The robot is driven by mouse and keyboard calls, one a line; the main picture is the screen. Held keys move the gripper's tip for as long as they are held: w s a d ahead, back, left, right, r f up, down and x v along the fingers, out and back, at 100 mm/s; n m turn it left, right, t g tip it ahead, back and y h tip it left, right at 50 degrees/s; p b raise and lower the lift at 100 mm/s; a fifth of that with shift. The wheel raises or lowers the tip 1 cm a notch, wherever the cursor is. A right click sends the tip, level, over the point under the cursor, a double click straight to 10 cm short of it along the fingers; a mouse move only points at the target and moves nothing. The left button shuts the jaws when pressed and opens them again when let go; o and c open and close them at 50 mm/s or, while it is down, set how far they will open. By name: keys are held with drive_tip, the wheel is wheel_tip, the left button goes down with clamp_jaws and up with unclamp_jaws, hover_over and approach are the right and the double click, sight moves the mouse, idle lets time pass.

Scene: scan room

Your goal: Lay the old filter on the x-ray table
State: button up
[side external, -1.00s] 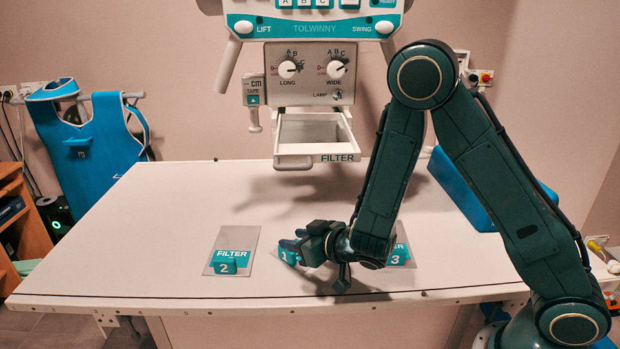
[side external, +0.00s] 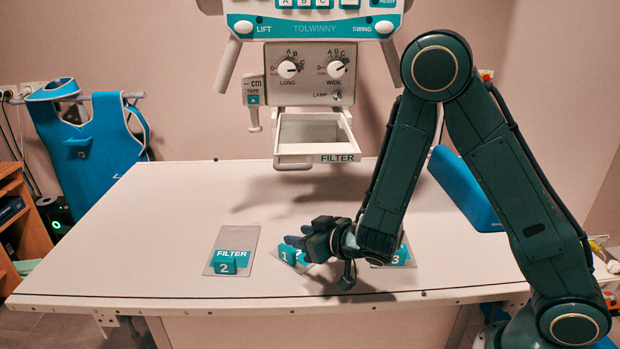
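Filter 1 (side external: 285,256), a plate with a teal numbered grip, lies at or just above the x-ray table (side external: 130,230), between filter 2 (side external: 226,262) and filter 3 (side external: 397,258). Its plate is turned askew and partly hidden by my gripper (side external: 292,243). My gripper reaches in from the right, low over the table, with its fingers at the grip of filter 1. I cannot tell whether they are clamped on it or just apart from it. No label marks which filter is the old one. Filters 2 and 3 lie on the table; my arm partly covers filter 3.
The collimator's filter tray (side external: 318,158) hangs open and empty above the back of the table. A blue block (side external: 465,190) is at the right rear, behind my arm. The table's left part is clear. A blue apron (side external: 92,140) hangs beyond the left edge.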

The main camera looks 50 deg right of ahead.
drive_tip(key=s+d+r+m+g+h, duration=0.1)
drive_tip(key=s+d+r+m+g, duration=0.1)
drive_tip(key=s+d+r, duration=0.3)
drive_tip(key=s+d+r+m+g+h, duration=0.1)
drive_tip(key=s+r+g, duration=0.15)
drive_tip(key=r, duration=0.35)
drive_tip(key=s+a+r+n+g+y, duration=0.1)
drive_tip(key=s+r, duration=0.2)
drive_tip(key=s, duration=0.7)
drive_tip(key=s+a+r+n+g+y, duration=0.1)
drive_tip(key=s+r+n+g, duration=0.1)
drive_tip(key=s, duration=0.8)
drive_tip(key=shift+v, duration=0.85)
